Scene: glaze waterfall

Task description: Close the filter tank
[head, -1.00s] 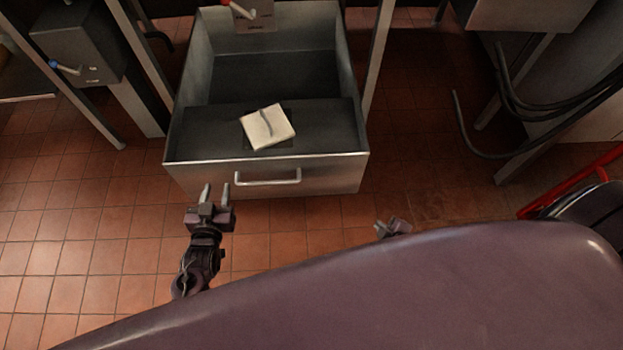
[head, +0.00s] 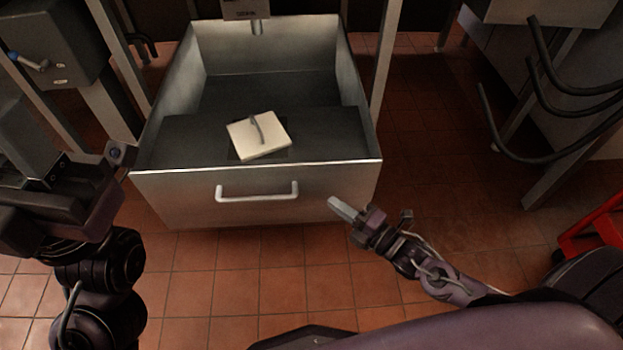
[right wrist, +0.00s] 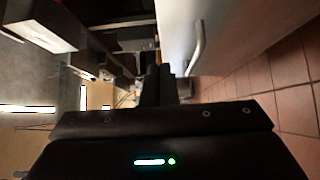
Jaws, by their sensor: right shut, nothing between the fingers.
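The filter tank (head: 255,190) is an open-topped metal box in the middle of the head view, pulled out between upright legs. Its front carries a bar handle (head: 257,194). A pale square block with a grey grip (head: 260,135) lies inside on a dark surface. My right gripper (head: 342,207) is shut and empty, just right of the handle and apart from it. The right wrist view shows its dark fingers (right wrist: 163,86) near the metal front and its handle (right wrist: 196,46). My left gripper (head: 60,195) is large at the left edge, close to the camera; its opening is unclear.
A spout with a label plate (head: 250,10) hangs over the tank's back. A grey box with a blue-tipped lever (head: 55,45) stands at back left. Dark curved hoses (head: 560,120) are at right, a red frame (head: 600,230) at lower right. Tiled floor before the tank is clear.

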